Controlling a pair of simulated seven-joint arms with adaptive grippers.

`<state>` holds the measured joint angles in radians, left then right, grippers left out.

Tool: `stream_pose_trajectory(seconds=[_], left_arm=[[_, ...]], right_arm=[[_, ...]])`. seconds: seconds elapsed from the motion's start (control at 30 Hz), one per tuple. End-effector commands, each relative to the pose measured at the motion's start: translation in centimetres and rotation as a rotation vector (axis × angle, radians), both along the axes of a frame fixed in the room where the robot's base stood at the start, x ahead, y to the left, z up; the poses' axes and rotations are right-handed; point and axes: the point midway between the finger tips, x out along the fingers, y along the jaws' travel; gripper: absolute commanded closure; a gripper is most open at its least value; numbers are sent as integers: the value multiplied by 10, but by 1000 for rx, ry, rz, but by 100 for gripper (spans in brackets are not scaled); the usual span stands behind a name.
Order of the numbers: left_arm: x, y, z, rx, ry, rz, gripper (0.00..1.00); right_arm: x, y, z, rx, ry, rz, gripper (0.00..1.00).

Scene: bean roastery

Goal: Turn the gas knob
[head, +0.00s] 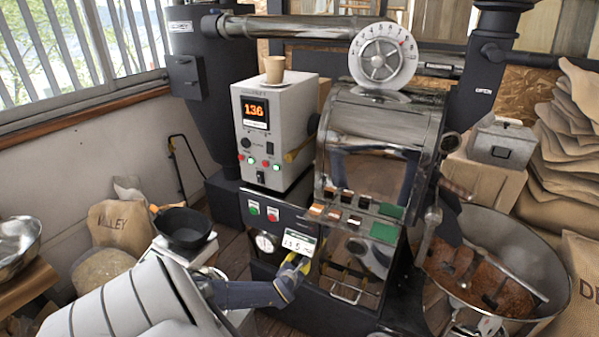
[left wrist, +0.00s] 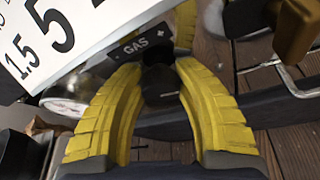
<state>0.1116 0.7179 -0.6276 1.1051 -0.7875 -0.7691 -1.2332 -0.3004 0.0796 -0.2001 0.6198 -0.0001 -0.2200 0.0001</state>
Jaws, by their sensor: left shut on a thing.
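The gas knob (left wrist: 161,88) is a dark knob just under a dark plate marked GAS (left wrist: 141,45) in the left wrist view. My left gripper (left wrist: 163,72) has yellow fingers, one on each side of the knob, shut on it. In the head view my left gripper (head: 291,272) is at the front of the roaster (head: 358,180), low down, just below a white number card (head: 298,242). The knob is hidden there behind the fingers. My right gripper is in neither view.
A round gauge (head: 265,242) is left of the card. A control box (head: 273,125) reading 136 carries a paper cup (head: 274,69). A cooling tray (head: 545,262) with brown beans stands at the right.

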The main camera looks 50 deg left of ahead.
Motion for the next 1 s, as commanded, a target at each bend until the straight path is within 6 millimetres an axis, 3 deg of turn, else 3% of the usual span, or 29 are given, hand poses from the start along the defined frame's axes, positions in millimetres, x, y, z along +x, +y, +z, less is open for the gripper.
stream_pose_trajectory(seconds=[1.0], left_arm=[[0, 4, 2, -576, -241, -2, 96]], right_arm=[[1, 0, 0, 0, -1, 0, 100]])
